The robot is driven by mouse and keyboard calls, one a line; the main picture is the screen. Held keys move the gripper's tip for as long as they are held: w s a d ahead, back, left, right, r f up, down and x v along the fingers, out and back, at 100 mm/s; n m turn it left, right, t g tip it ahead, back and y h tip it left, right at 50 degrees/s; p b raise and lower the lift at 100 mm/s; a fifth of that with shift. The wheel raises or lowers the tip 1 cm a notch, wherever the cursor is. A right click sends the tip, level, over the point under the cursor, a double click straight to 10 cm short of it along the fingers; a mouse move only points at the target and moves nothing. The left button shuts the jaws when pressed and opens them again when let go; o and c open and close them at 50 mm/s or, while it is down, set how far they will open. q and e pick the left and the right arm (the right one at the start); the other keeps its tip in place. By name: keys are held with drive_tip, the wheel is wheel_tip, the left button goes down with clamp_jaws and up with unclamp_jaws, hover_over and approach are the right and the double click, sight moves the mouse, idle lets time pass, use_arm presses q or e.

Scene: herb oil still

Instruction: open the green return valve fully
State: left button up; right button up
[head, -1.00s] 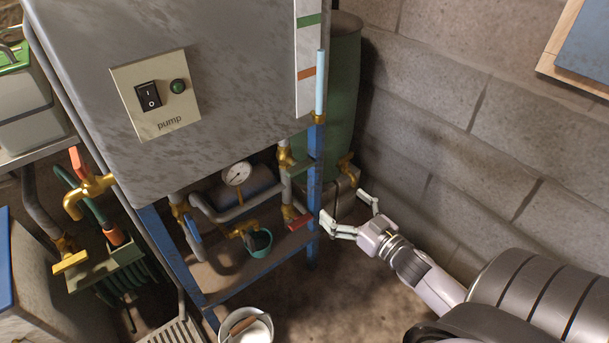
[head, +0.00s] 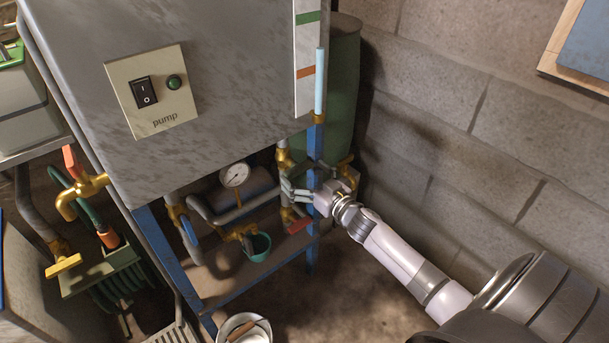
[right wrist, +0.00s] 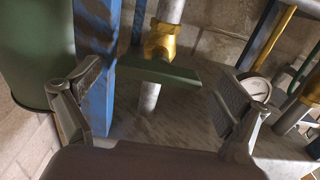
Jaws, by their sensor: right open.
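The green return valve has a flat green lever (right wrist: 158,72) on a brass body (right wrist: 160,42), seen ahead in the right wrist view. The lever lies crosswise to the pipe, next to the blue post. My right gripper (right wrist: 160,95) is open, its two fingers apart on either side of the lever's line, with no clear contact. In the head view the right gripper (head: 288,183) is at the blue post, just below the brass valve body (head: 284,158), and mostly covers the green lever. My left gripper is not in view.
The blue post (head: 314,142) stands close to the right gripper. A red-handled valve (head: 299,225) sits just below it. A pressure gauge (head: 235,175) and a blue-handled valve (head: 188,229) are further left. A green barrel (head: 343,95) stands behind.

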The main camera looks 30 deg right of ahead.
drive_tip(key=shift+c, duration=0.2)
drive_tip(key=c, duration=1.1)
